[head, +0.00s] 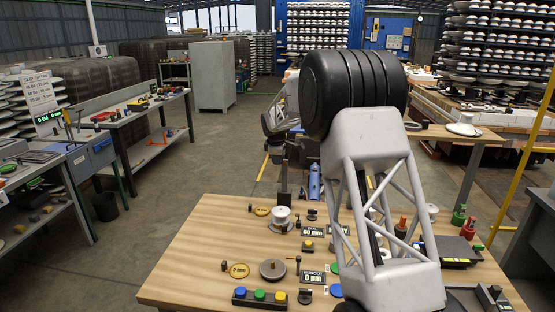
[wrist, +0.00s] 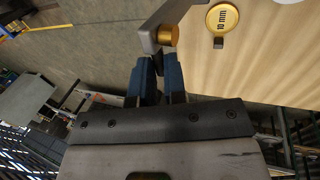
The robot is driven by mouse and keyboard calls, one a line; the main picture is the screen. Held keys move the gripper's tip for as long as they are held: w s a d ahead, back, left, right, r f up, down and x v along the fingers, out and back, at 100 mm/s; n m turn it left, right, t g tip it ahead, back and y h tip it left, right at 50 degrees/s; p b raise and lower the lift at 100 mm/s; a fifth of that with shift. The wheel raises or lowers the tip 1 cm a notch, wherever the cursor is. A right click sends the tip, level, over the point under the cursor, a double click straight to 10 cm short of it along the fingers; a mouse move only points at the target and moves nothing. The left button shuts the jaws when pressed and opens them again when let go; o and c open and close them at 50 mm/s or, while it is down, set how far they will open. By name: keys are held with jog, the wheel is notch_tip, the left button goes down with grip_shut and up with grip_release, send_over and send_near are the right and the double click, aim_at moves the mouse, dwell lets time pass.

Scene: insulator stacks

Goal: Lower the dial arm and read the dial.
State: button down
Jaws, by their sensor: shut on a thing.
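In the wrist view, my gripper (wrist: 157,62) has its two blue fingers close together at the end of a grey bent bar, which looks like the dial arm (wrist: 175,14). A brass knob (wrist: 168,36) sits on the bar beside the fingertips. The exact contact is partly hidden by the fingers. In the head view my own arm covers much of the bench, and my fingertips cannot be made out. A dark upright post (head: 284,178) stands at the bench's back edge. A display marked RUNOUT (head: 313,277) reads about 0 mm; another display (head: 312,232) stands behind it.
The wooden bench (head: 190,270) is bare at its left. A brass disc (wrist: 222,18) also shows in the wrist view.

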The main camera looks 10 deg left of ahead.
jog(key=shift+s+f+t, duration=1.15)
jog(key=shift+s+t, duration=0.5)
jog(key=shift+s, duration=0.6)
jog(key=shift+s+f+t, duration=1.1)
jog(key=shift+s+t, duration=0.6)
jog(key=shift+s, duration=0.6)
jog(key=shift+s+f+t, duration=1.15)
jog(key=shift+s+t, duration=0.5)
jog(key=shift+s, duration=0.6)
jog(key=shift+s+f, duration=0.3)
jog(key=shift+f, duration=0.35)
jog(key=shift+s+f, duration=0.3)
jog(key=shift+f, duration=0.35)
jog(key=shift+s+f, duration=0.15)
jog(key=shift+f, duration=0.45)
jog(key=shift+s+f, duration=0.15)
jog(key=shift+f, duration=0.45)
